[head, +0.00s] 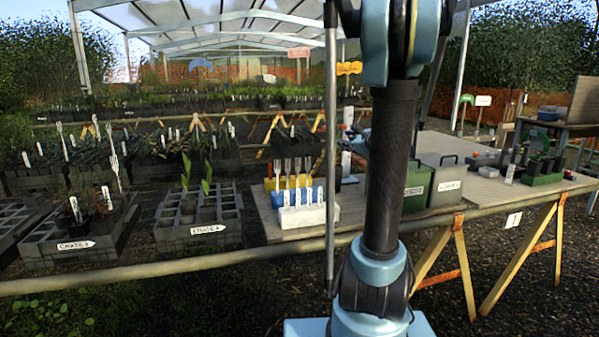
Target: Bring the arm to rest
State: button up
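My arm stands upright right of the middle of the head view, with a blue joint at the top, a dark link and a blue joint low down. The top of the arm runs out of the picture. My gripper is not in view, so I cannot see its fingers or whether it holds anything. The arm hides part of the wooden table (268,222) behind it. On that table, white, blue and yellow racks (303,216) with upright tubes or labels stand just left of the arm.
A green box (416,190) and a grey box (447,183) stand right of the arm. A green tray (543,177) with dark items sits farther right. Labelled crates (205,233) with plants stand left. A pale rail (150,275) crosses in front. Ground below it looks clear.

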jog(key=s+a+f+n+g+h, duration=0.2)
jog(key=s+a+f+n+g, duration=0.15)
jog(key=s+n, duration=0.55)
jog(key=s+a+f+n+g+h, duration=0.1)
jog(key=s+a+f+n+g, duration=0.2)
jog(key=s+a+f+n, duration=0.35)
jog(key=s+d+f+n+g+h, duration=0.1)
jog(key=s+f+n, duration=0.4)
jog(key=s, duration=0.7)
jog(key=s+d+f+n+g+h, duration=0.2)
jog(key=s+f, duration=0.6)
jog(key=s, duration=0.5)
jog(key=d+n+g, duration=0.1)
jog(key=n+g, duration=0.1)
jog(key=g, duration=0.1)
jog(key=shift+s+d+n, duration=0.2)
jog(key=shift+n, duration=0.15)
jog(key=shift+w, duration=0.1)
jog(key=shift+w+f, duration=0.15)
jog(key=shift+w, duration=0.2)
jog(key=shift+c, duration=0.6)
